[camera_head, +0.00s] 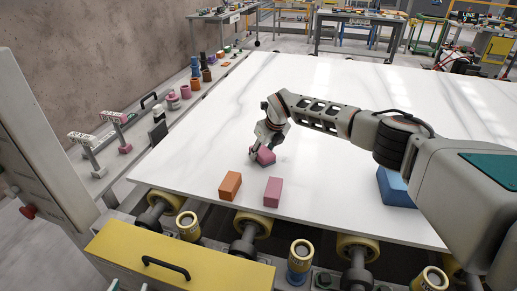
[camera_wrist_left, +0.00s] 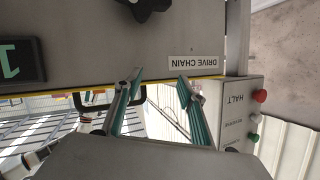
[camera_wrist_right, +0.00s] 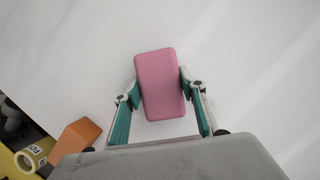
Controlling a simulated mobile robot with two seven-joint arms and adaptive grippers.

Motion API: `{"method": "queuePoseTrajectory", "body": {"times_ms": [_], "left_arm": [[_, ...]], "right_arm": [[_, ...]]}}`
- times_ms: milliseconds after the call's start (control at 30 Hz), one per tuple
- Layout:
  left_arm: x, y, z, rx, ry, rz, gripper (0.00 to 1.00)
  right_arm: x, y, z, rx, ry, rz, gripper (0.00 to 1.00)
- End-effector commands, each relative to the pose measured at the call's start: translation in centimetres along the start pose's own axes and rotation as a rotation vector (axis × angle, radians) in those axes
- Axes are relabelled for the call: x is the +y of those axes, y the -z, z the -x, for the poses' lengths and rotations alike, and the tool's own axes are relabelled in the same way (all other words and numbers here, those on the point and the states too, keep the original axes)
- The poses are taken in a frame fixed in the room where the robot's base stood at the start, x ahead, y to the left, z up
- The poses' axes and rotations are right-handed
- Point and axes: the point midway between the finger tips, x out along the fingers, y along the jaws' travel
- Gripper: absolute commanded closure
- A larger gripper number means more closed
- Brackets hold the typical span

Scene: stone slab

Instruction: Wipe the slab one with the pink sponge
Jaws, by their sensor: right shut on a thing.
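The white marble-look slab (camera_head: 330,85) lies flat on rollers. My right gripper (camera_head: 260,153) is shut on a pink sponge (camera_head: 265,157) at the slab's near left part. In the right wrist view the sponge (camera_wrist_right: 160,84) sits between both fingers, over the white surface. Whether it touches the slab or hovers just above it, I cannot tell. A second pink block (camera_head: 273,192) stands near the slab's front edge. My left gripper (camera_wrist_left: 160,78) is open and empty in the left wrist view, facing a grey panel labelled DRIVE CHAIN; it is outside the head view.
An orange block (camera_head: 230,186) stands left of the second pink block. A blue block (camera_head: 395,188) is partly hidden behind my right arm. A side rail (camera_head: 110,175) with several small items runs along the left. A yellow cover (camera_head: 180,262) is in front. The slab's far part is clear.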

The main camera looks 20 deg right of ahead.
Motion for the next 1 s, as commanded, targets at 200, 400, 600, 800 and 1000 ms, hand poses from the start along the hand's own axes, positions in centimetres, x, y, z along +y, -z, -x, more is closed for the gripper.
{"method": "queuePoseTrajectory", "body": {"times_ms": [200,400,600,800,1000], "left_arm": [[-0.4,1.4,0.3,0.008,0.003,-0.002,0.6],[-0.6,2.0,0.5,0.01,0.004,-0.002,0.6],[-1.0,3.6,0.9,0.016,0.006,-0.004,0.6],[-1.4,4.9,1.4,0.019,0.007,-0.004,0.6],[-1.5,5.2,1.5,0.019,0.007,-0.004,0.6]], "right_arm": [[-1.0,1.2,0.1,0.008,0.004,-0.002,0.76],[-1.4,1.7,0.2,0.011,0.005,-0.002,0.76],[-2.4,2.7,0.7,0.015,0.006,-0.004,0.76],[-3.3,3.7,1.2,0.015,0.006,-0.004,0.76],[-3.6,4.2,1.2,0.015,0.006,-0.004,0.76]]}}
